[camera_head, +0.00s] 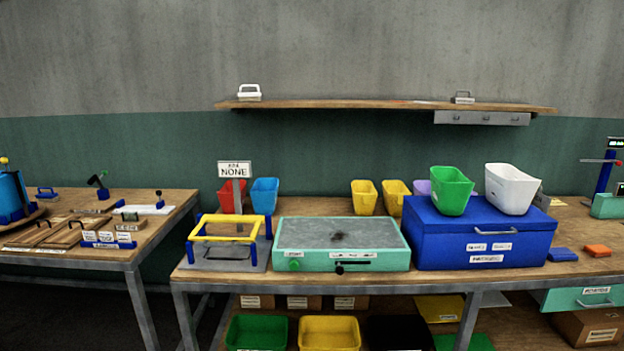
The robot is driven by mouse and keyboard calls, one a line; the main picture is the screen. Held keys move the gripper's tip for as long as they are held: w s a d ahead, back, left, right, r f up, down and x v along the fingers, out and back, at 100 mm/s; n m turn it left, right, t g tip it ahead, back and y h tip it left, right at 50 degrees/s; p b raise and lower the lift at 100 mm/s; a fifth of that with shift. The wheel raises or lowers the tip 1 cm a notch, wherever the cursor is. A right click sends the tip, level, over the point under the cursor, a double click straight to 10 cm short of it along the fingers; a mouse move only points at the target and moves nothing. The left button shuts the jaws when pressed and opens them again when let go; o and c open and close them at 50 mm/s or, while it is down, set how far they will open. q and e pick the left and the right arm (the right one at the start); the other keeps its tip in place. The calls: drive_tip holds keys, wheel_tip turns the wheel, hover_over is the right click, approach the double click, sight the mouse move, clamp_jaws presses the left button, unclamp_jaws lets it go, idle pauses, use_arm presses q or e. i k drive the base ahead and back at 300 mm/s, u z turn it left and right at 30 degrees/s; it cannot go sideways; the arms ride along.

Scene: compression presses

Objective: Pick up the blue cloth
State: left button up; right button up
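A small flat blue item, which looks like the folded blue cloth (562,255), lies near the front edge of the middle workbench at the right. It is just right of a large blue box and left of a similar flat orange item (598,251), with a small gap between the two. Nothing covers the blue item. Neither of my grippers shows in the head view.
The large blue box (440,249) carries a green bin (451,192) and a white bin (511,190). A teal press (342,243) and a yellow-framed fixture (230,227) stand further left. A teal drawer (585,299) hangs below the bench's right part.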

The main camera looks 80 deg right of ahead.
sight(560, 254)
drive_tip(key=z, duration=3.8)
